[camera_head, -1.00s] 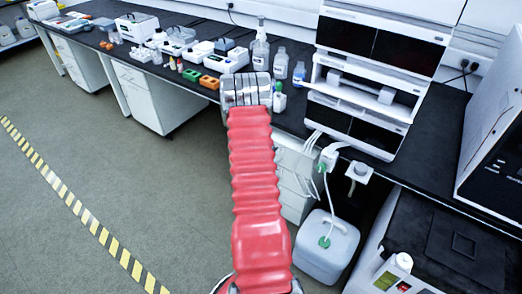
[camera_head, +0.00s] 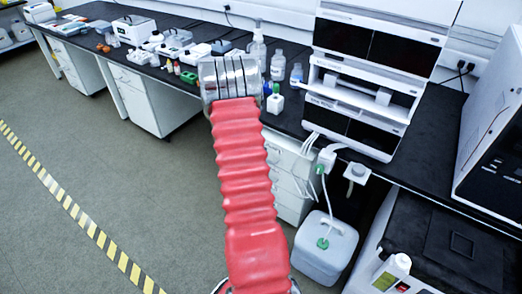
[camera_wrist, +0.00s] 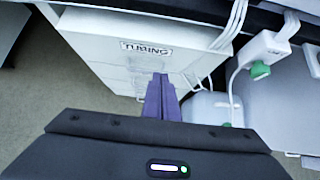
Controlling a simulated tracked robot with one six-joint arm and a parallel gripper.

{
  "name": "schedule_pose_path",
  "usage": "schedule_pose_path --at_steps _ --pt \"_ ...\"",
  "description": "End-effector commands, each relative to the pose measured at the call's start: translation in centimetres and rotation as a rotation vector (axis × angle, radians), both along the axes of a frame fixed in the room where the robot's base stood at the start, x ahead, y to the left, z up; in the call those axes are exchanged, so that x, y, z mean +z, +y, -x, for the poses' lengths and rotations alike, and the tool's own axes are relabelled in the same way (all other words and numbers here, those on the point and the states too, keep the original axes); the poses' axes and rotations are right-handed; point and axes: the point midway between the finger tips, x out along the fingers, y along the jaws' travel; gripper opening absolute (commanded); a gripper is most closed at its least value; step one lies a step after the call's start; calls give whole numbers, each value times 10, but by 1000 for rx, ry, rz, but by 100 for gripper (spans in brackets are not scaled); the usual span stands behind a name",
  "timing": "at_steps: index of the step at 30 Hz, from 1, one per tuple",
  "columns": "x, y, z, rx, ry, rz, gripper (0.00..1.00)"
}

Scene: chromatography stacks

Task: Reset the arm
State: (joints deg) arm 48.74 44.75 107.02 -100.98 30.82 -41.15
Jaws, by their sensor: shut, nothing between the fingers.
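My gripper (camera_wrist: 160,97) shows in the wrist view as narrow purple fingers, shut together and empty. It points toward a white drawer cabinet (camera_wrist: 120,50) labelled TUBING, under the bench. In the head view my red-sleeved arm reaches out toward the bench edge and its silver wrist end hides part of the benchtop; the fingers are hidden there.
The black bench (camera_head: 285,122) carries bottles, small instruments and a white chromatography stack (camera_head: 365,95). A white waste container (camera_head: 325,248) with tubing stands on the floor at right. The floor at left is clear.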

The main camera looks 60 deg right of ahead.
Motion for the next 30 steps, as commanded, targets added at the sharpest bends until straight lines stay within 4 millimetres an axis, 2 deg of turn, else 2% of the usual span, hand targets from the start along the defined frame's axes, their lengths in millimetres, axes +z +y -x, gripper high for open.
schedule_pose_path --at_steps 17,20,24,30 --pt "1 -1 3 -48 -33 7 0" --pt "-4 5 16 -154 -76 1 0" --pt "-14 24 44 -340 -129 -23 0" --pt "6 57 69 -606 -238 -25 0"
